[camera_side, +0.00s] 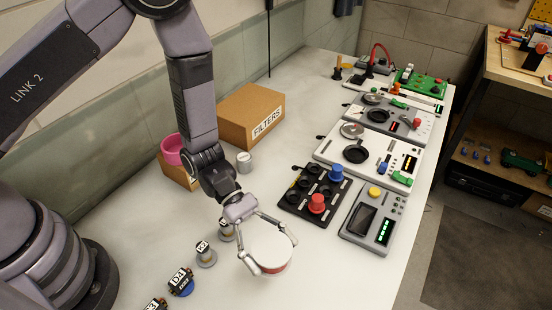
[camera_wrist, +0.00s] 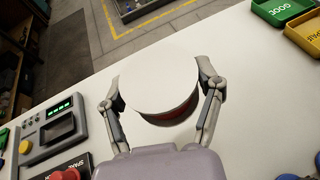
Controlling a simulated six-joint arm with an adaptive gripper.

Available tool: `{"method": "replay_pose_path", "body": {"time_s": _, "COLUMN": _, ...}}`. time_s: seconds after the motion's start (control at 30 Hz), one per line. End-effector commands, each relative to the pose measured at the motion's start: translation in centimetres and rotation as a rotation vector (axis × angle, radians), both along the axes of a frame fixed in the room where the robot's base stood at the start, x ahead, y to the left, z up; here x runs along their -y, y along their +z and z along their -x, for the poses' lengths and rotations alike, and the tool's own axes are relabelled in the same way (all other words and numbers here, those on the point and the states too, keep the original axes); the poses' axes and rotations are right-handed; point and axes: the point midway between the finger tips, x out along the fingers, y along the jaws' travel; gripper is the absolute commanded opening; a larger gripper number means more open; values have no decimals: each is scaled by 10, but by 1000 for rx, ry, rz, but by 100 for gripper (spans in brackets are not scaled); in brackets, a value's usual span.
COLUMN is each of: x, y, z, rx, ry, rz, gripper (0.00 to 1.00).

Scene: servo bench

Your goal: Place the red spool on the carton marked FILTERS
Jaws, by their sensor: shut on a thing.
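The red spool (camera_side: 266,245) has broad white ends with a red band between them. It also shows in the wrist view (camera_wrist: 160,85), its white top face toward the camera and a sliver of red below. My gripper (camera_side: 272,254) is shut on it, one finger at each side, over the front part of the bench. I cannot tell if its underside touches the bench. The brown carton marked FILTERS (camera_side: 238,112) stands closed at the back by the wall, its label facing right. Its top looks bare, with my arm in front of its left side.
A pink ring-shaped thing (camera_side: 171,149) sits at another carton (camera_side: 178,176), left of FILTERS. A small grey cylinder (camera_side: 244,162) stands before FILTERS. Labelled small parts (camera_side: 181,282) lie at front left. A black panel (camera_side: 314,194) and grey device (camera_side: 372,218) lie right.

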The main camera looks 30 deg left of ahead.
Motion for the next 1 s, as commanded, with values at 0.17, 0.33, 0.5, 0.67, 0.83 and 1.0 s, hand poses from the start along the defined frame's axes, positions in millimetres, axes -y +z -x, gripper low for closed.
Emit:
{"method": "replay_pose_path", "body": {"time_s": 0.17, "x": -18, "y": 9, "z": -17, "rx": 7, "ry": 77, "rz": -4, "gripper": 27}}
{"method": "replay_pose_path", "body": {"time_s": 0.33, "x": -55, "y": 23, "z": -82, "rx": 19, "ry": 308, "rz": -18, "gripper": 27}}
{"method": "replay_pose_path", "body": {"time_s": 0.5, "x": -120, "y": 42, "z": -154, "rx": 22, "ry": 606, "rz": -31, "gripper": 27}}
{"method": "replay_pose_path", "body": {"time_s": 0.67, "x": -193, "y": 62, "z": -205, "rx": 18, "ry": 876, "rz": -29, "gripper": 27}}
{"method": "replay_pose_path", "body": {"time_s": 0.83, "x": -268, "y": 81, "z": -238, "rx": 11, "ry": 1118, "rz": -18, "gripper": 27}}
{"method": "replay_pose_path", "body": {"time_s": 1.0, "x": -317, "y": 94, "z": -251, "rx": 5, "ry": 1264, "rz": -5, "gripper": 27}}
